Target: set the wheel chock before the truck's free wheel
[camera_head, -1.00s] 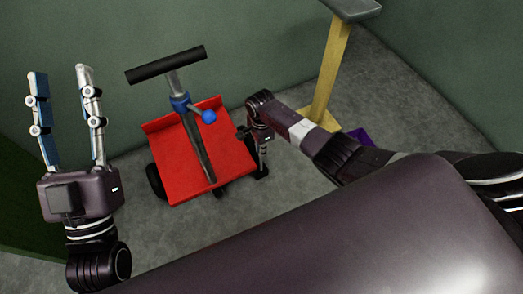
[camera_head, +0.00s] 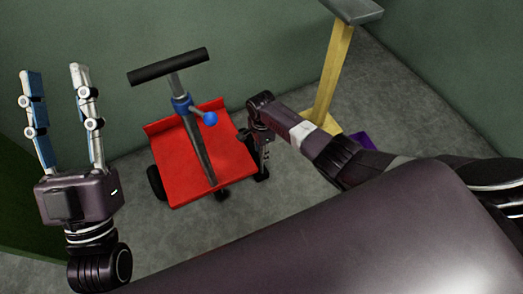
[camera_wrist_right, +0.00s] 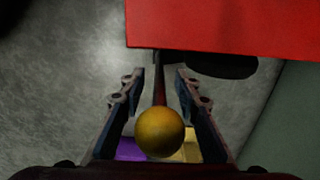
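The red hand truck (camera_head: 225,155) with its black T-handle stands on the grey floor in the middle of the head view. A dark wheel (camera_wrist_right: 222,66) shows under its red deck in the right wrist view. My right gripper (camera_head: 262,172) points down beside the truck's right side. In the right wrist view its fingers (camera_wrist_right: 160,72) are apart, on either side of a thin dark red rod with a yellow ball (camera_wrist_right: 159,132). A gap shows between rod and fingers. The rod's far end and the chock's body are not clearly seen. My left gripper (camera_head: 57,70) is raised, open and empty.
A yellow post (camera_head: 328,80) with a grey top (camera_head: 353,10) stands to the right, on a yellow foot. A purple thing (camera_head: 362,141) lies by it, partly hidden by my arm. Green walls close in behind. Bare floor lies in front of the truck.

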